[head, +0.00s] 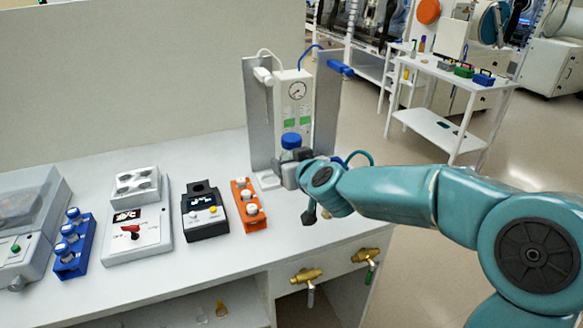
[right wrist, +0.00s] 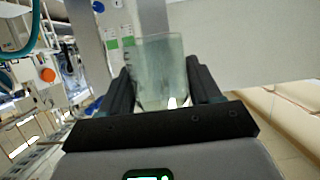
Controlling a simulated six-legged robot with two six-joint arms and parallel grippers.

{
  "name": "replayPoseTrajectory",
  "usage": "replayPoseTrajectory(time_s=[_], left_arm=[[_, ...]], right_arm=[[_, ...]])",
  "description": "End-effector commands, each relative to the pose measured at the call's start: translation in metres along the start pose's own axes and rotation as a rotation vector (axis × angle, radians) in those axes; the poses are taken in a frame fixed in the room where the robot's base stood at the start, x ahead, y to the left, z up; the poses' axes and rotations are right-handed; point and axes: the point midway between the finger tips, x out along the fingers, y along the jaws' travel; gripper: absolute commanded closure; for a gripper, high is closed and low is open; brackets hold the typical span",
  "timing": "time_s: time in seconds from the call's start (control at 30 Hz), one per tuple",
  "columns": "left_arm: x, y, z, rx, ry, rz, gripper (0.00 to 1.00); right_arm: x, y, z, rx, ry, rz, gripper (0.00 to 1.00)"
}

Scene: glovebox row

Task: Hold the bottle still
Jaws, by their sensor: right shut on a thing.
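The bottle (head: 291,141) has a blue cap and stands upright at the right end of the bench, in front of the gauge panel. Its lower body is partly hidden by my right gripper (head: 291,173) in the head view. In the right wrist view, the clear glass bottle body (right wrist: 160,68) sits between the two dark fingers of my right gripper (right wrist: 161,84), which is shut on it. Its cap does not show clearly there. My left gripper is not in view.
A white gauge panel (head: 294,98) with grey side plates stands behind the bottle. To the left are an orange rack (head: 243,211), a black device (head: 205,222), a white device (head: 139,234) and a blue vial rack (head: 84,257). Brass valves (head: 306,276) stick out below the bench edge.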

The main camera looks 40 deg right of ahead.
Motion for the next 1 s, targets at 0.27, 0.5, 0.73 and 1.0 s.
replayPoseTrajectory(time_s=[0.27, 0.5, 0.73, 1.0], left_arm=[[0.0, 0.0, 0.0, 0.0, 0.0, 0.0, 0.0], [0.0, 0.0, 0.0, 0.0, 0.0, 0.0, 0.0], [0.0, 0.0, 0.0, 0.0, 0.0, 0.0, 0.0], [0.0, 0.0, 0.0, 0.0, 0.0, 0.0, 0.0]], right_arm=[[0.0, 0.0, -0.001, 0.0, 0.001, 0.0, 0.78], [0.0, 0.0, -0.001, 0.0, 0.001, 0.0, 0.92], [0.0, 0.0, -0.001, 0.0, 0.001, 0.0, 0.92], [0.014, -0.025, 0.045, -0.009, -0.011, -0.012, 0.92]])
